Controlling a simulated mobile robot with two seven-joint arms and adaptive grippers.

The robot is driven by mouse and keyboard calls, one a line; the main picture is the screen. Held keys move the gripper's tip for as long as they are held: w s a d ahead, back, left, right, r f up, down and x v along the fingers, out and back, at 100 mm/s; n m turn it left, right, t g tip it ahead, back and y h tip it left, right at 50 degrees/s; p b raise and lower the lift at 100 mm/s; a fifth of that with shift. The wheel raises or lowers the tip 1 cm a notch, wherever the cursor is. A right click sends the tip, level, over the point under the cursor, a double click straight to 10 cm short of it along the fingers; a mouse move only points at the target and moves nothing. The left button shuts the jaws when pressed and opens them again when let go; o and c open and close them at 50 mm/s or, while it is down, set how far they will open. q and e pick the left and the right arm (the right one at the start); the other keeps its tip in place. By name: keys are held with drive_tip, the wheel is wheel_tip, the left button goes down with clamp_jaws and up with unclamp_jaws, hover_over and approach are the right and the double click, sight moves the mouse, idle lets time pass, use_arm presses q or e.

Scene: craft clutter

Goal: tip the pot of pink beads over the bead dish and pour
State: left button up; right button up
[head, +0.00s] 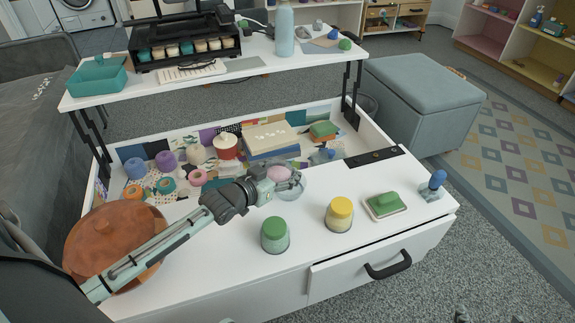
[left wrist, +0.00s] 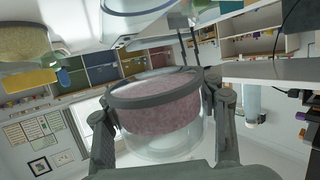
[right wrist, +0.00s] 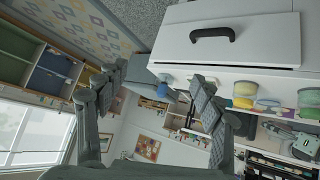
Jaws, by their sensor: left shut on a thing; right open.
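The pot of pink beads (head: 279,173) is in my left gripper (head: 284,184), held above the table. In the left wrist view the pot (left wrist: 160,118) sits between both fingers, and the pink beads lie against its grey-ringed base. It looks about upright, with clear wall above the beads. The clear bead dish (head: 294,190) is on the white table below the pot, partly hidden by the gripper and pot; its glass also shows in the left wrist view (left wrist: 135,6). I cannot see beads in it. My right gripper (right wrist: 155,95) is open and empty, beyond the table's front.
A green-lidded pot (head: 275,235) and a yellow-lidded pot (head: 339,215) stand near the front. A green block on a tray (head: 386,204) and a blue-knobbed item (head: 434,186) are to the right. A brown lidded pot (head: 115,245) is at left. An open compartment with craft items lies behind.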

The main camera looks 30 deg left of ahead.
use_arm(q)
drive_tip(key=shift+s+f+g+p, duration=0.2)
drive_tip(key=shift+f+g+p, duration=0.25)
drive_tip(key=shift+g, duration=0.05)
use_arm(e)
drive_tip(key=s+d+f+g+h, duration=0.1)
drive_tip(key=s+d+f+g, duration=0.1)
drive_tip(key=s+d, duration=0.1)
drive_tip(key=shift+s+d+f+g, duration=0.3)
drive_tip(key=shift+s+d+f, duration=0.1)
drive_tip(key=shift+s, duration=0.15)
